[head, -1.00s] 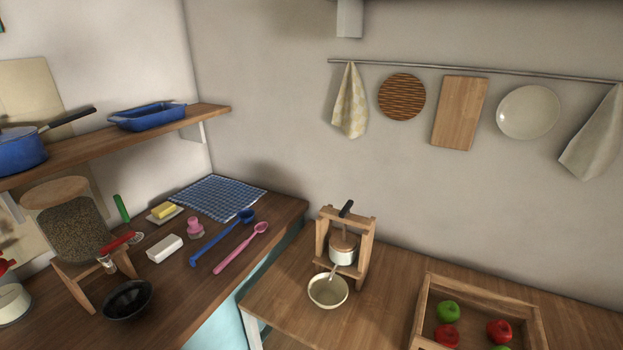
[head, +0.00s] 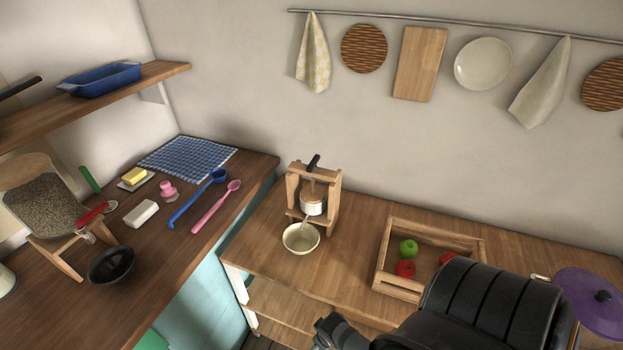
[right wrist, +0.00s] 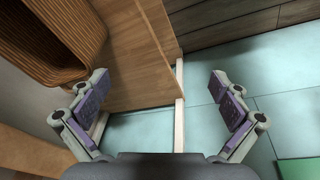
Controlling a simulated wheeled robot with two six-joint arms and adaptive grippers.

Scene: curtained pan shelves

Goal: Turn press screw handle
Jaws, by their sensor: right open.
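The wooden press (head: 330,207) stands upright on the wooden counter in the head view. Its dark screw handle (head: 313,162) sticks up above the top beam, tilted slightly. A white pot (head: 313,204) sits inside the frame under the screw. A cream bowl (head: 301,239) stands in front of the press. My right arm comes in at the bottom right of the head view, low and apart from the press. My right gripper (right wrist: 160,100) is open and empty in the right wrist view, with its purple-padded fingers wide apart. My left gripper is not in view.
A wooden crate (head: 384,282) with apples stands right of the press. A purple lid (head: 590,300) lies farther right. The left counter holds a black bowl (head: 111,265), spoons and a checked cloth (head: 188,157). The counter between press and crate is clear.

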